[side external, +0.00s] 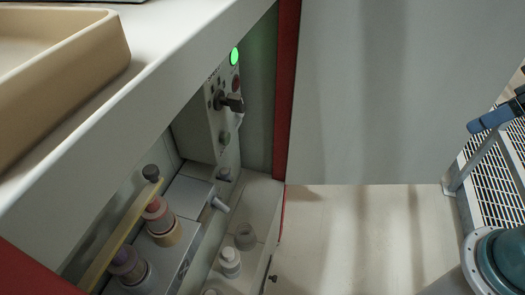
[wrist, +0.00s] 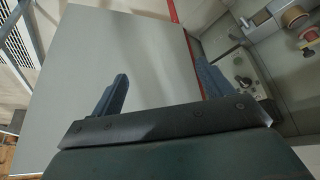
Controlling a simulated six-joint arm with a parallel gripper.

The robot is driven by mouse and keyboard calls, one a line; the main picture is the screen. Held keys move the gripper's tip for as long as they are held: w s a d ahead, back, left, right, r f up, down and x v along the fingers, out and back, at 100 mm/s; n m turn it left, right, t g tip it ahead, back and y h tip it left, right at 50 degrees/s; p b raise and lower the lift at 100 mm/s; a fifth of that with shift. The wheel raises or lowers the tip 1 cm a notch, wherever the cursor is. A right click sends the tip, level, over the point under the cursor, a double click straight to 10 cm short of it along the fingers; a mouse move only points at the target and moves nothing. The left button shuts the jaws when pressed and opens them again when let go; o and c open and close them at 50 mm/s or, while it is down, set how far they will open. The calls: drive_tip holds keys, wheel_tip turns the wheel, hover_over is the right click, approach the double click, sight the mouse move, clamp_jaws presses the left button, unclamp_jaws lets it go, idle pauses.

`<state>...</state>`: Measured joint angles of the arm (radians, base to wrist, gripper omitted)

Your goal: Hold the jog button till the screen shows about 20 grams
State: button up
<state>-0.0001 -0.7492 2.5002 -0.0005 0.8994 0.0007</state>
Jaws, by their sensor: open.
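I cannot tell which control is the jog button, and no readable screen shows. The panel also appears in the wrist view (wrist: 240,68), beside and beyond the right finger. My gripper (wrist: 161,69) is open and empty, its blue-grey fingers spread before a large grey door. It touches no button in view.
A beige tray (side external: 60,75) rests on the white top (side external: 180,40). The grey door (side external: 390,90) bounds the recess at right, with red edging (side external: 287,90).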

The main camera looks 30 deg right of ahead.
drive_tip(key=shift+w+a, duration=0.15)
drive_tip(key=shift+w, duration=0.15)
drive_tip(key=c, duration=0.7)
drive_tip(key=shift+w+a+f, duration=0.1)
drive_tip(key=shift+w+a, duration=0.05)
drive_tip(key=shift+w, duration=0.15)
drive_tip(key=c, duration=0.4)
drive_tip(key=shift+w+a+f+n+y, duration=0.15)
drive_tip(key=shift+w+a+y, duration=0.1)
drive_tip(key=shift+w, duration=0.2)
drive_tip(key=shift+w+a+f+n+y, duration=0.15)
drive_tip(key=shift+w+a, duration=0.1)
drive_tip(key=shift+w, duration=0.2)
clamp_jaws()
drive_tip(key=w+a+f+y, duration=0.4)
drive_tip(key=w+a, duration=0.3)
drive_tip(key=w, duration=0.1)
drive_tip(key=w+a+f+y, duration=0.3)
drive_tip(key=w+a+f, duration=0.1)
drive_tip(key=w+a, duration=0.3)
drive_tip(key=w+a+f+m+t+y, duration=0.2)
drive_tip(key=w+f+m+t, duration=0.2)
drive_tip(key=w+f+m, duration=0.4)
drive_tip(key=shift+w+f+m+t+y, duration=0.35)
drive_tip(key=shift+f+m, duration=0.45)
drive_tip(key=shift+f, duration=0.7)
drive_tip(key=shift+a, duration=0.1)
